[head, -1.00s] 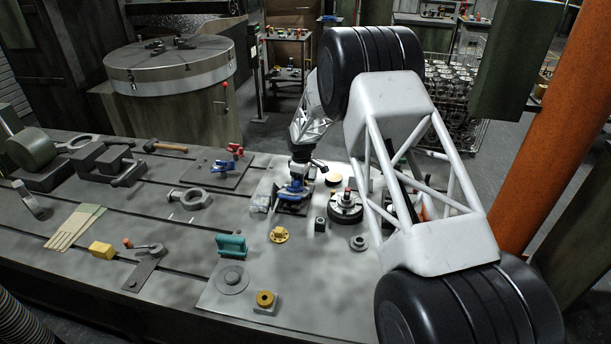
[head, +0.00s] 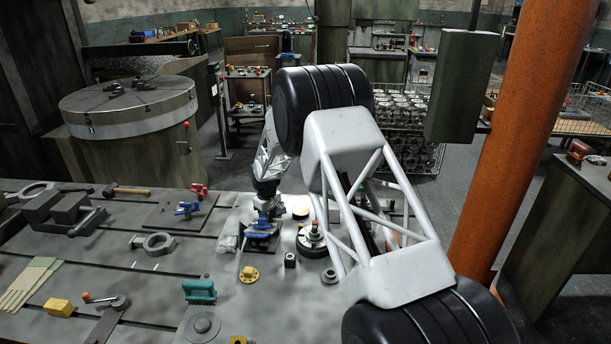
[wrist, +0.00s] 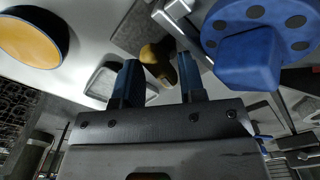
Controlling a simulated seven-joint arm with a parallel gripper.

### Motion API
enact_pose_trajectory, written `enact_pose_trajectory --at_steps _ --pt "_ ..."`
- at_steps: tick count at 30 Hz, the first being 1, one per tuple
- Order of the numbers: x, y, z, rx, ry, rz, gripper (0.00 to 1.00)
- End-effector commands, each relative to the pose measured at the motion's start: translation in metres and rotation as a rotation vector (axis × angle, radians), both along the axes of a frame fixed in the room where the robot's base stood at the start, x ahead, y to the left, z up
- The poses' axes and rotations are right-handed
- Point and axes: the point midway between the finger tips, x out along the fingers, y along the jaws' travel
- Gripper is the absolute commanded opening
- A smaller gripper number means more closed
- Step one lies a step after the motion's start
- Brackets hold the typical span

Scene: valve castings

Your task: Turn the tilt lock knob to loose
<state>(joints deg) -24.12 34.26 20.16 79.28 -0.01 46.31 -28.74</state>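My gripper (head: 266,202) points down over a blue fixture (head: 260,229) on the pale plate of the bench. In the wrist view my gripper's two blue-grey fingers (wrist: 158,62) stand apart. A dark yellow-brown piece with a dark stem (wrist: 156,52) shows in the gap between them; I cannot tell whether they touch it. A large blue round part with dark holes and a block-shaped grip (wrist: 250,62) is just right of the fingers. I cannot tell for certain which part is the tilt lock knob, and no loose or tight marking is readable.
A yellow flanged piece (head: 249,274), a small dark block (head: 290,260) and a round black fixture with a red top (head: 312,240) stand close by. A yellow-topped disc (wrist: 32,40) is at the wrist view's upper left. A teal handle (head: 199,290) is nearer the front.

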Motion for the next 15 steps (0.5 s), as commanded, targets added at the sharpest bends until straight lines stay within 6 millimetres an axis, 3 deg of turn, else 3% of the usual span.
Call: enact_pose_trajectory --at_steps 15 --pt "-0.0010 0.0010 -0.0004 0.000 0.001 -0.338 0.45"
